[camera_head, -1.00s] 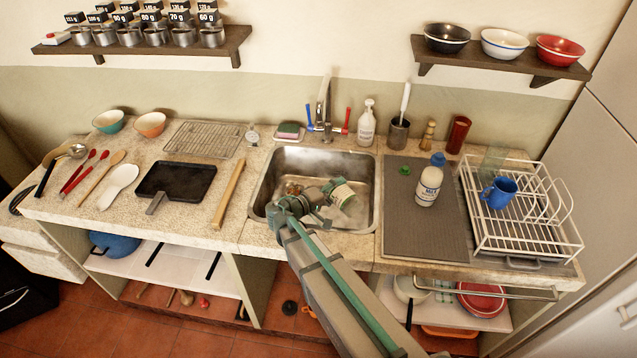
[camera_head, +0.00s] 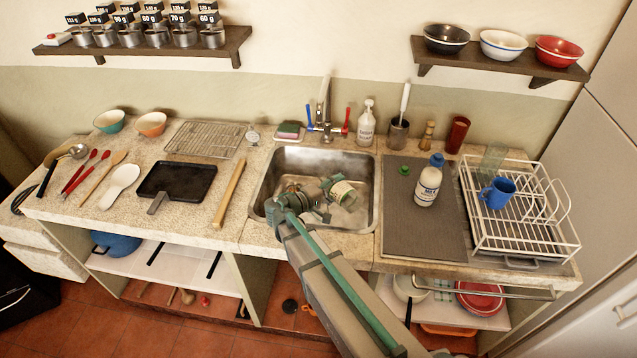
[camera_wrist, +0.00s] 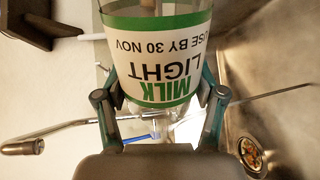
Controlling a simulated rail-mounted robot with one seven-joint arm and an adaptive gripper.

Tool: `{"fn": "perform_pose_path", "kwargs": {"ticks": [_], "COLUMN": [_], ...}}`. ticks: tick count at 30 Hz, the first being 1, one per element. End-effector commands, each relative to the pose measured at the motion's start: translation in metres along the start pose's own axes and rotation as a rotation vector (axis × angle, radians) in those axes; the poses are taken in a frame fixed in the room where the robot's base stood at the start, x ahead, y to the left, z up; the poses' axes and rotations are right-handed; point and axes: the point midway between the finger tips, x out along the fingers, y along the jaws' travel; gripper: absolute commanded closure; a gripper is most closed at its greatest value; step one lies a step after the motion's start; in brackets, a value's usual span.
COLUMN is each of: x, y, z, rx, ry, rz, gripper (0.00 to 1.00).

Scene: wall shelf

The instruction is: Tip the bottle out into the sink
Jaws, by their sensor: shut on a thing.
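My gripper (camera_head: 324,208) is shut on a milk bottle (camera_head: 343,194) and holds it tilted over the sink (camera_head: 270,175). The bottle's white label with green bands reads "MILK LIGHT, USE BY 30 NOV" in the wrist view (camera_wrist: 158,45), upside down there. The gripper's two fingers (camera_wrist: 160,98) sit on either side of the bottle. The bottle's mouth is not clear, and I cannot tell whether liquid flows. The sink's steel wall shows at the right of the wrist view (camera_wrist: 285,70), with a drain (camera_wrist: 252,153) holding colored bits.
The faucet (camera_head: 325,108) stands behind the sink. A second, upright white bottle (camera_head: 428,186) stands on the grey mat (camera_head: 420,230) at right, near a dish rack (camera_head: 520,235). A wooden stick (camera_head: 229,193) and a dark pan (camera_head: 177,180) lie at left.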

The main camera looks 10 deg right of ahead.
Motion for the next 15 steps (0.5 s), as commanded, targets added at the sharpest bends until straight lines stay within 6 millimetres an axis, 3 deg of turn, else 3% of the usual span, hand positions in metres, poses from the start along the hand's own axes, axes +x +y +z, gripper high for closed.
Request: {"fn": "perform_pose_path", "kwargs": {"ticks": [15], "x": [-0.0009], "y": [0.0029], "z": [-0.0001], "rx": [-0.030], "ry": [-0.005], "rz": [0.001], "gripper": [0.77]}}
